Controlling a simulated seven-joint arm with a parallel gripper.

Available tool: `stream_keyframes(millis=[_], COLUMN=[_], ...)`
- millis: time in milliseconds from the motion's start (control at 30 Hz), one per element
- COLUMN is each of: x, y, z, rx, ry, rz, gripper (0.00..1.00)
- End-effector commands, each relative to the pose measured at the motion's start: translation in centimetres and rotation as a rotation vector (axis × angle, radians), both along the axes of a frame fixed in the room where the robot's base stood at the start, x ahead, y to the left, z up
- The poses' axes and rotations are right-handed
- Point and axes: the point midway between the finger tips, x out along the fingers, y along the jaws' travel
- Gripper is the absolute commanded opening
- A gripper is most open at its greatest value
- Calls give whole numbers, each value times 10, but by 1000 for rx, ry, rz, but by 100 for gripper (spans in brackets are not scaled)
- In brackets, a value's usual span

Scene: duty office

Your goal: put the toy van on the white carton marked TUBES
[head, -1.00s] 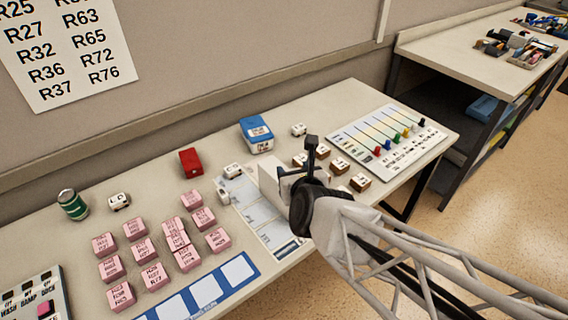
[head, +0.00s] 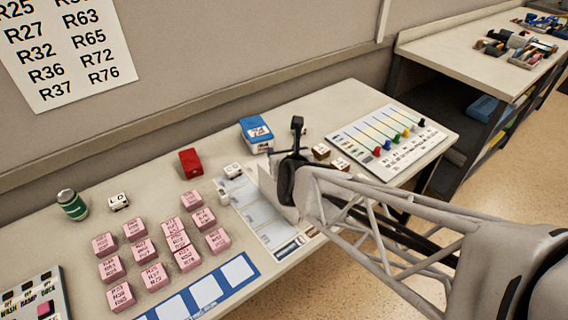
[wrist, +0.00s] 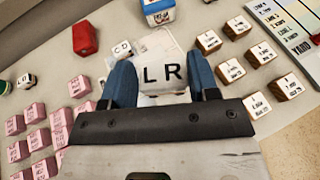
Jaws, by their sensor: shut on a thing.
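The van's lower part is hidden. In the head view my gripper (head: 286,185) is over the middle of the table and hides the held van. Beyond the van, the wrist view shows a pale, flat-looking patch partly covered by it. A blue and white carton (head: 256,134) stands at the back, with lettering too small to read; it also shows in the wrist view (wrist: 158,12). I cannot read TUBES anywhere.
Several pink blocks (head: 155,276) stand left of my gripper. Brown and white blocks (wrist: 230,66) and a board with coloured pegs (head: 388,142) are to the right. A green can (head: 72,205) is far left.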

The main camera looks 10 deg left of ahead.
Motion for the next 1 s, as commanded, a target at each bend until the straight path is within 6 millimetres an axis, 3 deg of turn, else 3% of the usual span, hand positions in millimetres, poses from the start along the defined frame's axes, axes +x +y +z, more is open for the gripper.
stream_keyframes(millis=[433, 933, 967, 1000], x=[0, 0, 0, 0], y=[0, 0, 0, 0], z=[-33, -38, -38, -38], rx=[-1, 0, 0, 0], ry=[0, 0, -1, 0], rz=[1, 0, 0, 0], gripper=[32, 32, 59, 65])
